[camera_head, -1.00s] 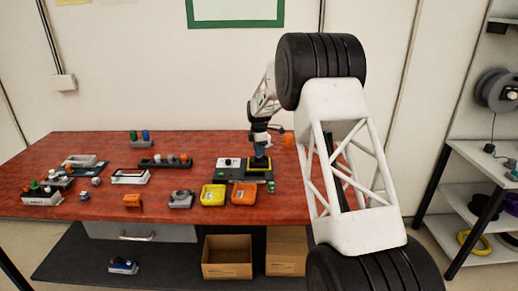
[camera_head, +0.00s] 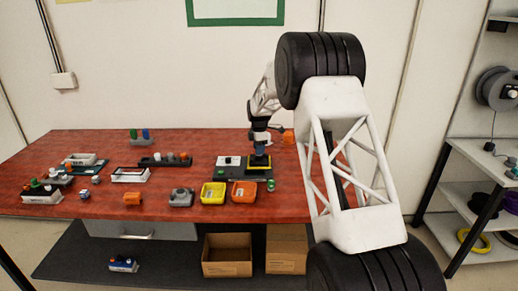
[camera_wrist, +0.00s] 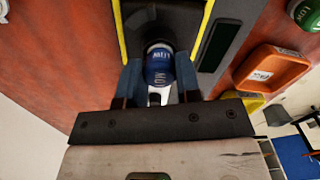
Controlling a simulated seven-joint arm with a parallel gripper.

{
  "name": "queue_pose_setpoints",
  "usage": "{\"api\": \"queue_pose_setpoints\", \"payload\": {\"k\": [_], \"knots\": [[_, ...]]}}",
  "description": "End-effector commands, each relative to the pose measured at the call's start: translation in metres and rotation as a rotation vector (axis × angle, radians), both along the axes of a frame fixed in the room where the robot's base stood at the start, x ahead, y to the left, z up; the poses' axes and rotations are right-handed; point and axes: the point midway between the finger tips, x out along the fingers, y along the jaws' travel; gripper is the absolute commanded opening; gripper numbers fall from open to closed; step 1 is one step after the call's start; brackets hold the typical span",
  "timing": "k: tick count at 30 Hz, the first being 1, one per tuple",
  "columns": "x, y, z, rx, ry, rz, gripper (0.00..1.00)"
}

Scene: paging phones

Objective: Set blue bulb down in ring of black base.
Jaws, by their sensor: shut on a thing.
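The blue bulb (camera_wrist: 160,70), with white lettering, is between the two fingers of my gripper (camera_wrist: 159,84) in the wrist view, and the gripper is shut on it. The black base (camera_wrist: 172,22) with a yellow border lies beyond it at the top of the wrist view. In the head view my gripper (camera_head: 260,150) is right above the yellow-bordered base (camera_head: 259,163), at the right part of a dark panel. The ring is hidden by the bulb and gripper. I cannot tell whether the bulb touches the base.
A yellow tray (camera_head: 213,193) and an orange tray (camera_head: 244,191) stand in front of the panel (camera_head: 228,174). A green button (camera_head: 271,185) is to the right. Several small devices stand on the left of the red table (camera_head: 100,205). Bare table lies between them.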

Motion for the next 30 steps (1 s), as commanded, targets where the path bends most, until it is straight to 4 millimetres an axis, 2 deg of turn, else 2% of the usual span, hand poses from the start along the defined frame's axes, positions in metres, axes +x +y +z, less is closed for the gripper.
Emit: {"api": "queue_pose_setpoints", "payload": {"k": [28, 29, 30], "knots": [[-0.0002, -0.0001, -0.004, 0.0, 0.0, 0.0, 0.09], [-0.0002, -0.0001, -0.004, 0.0, 0.0, 0.0, 0.33], [-0.0002, -0.0001, -0.004, 0.0, 0.0, 0.0, 0.39]]}}
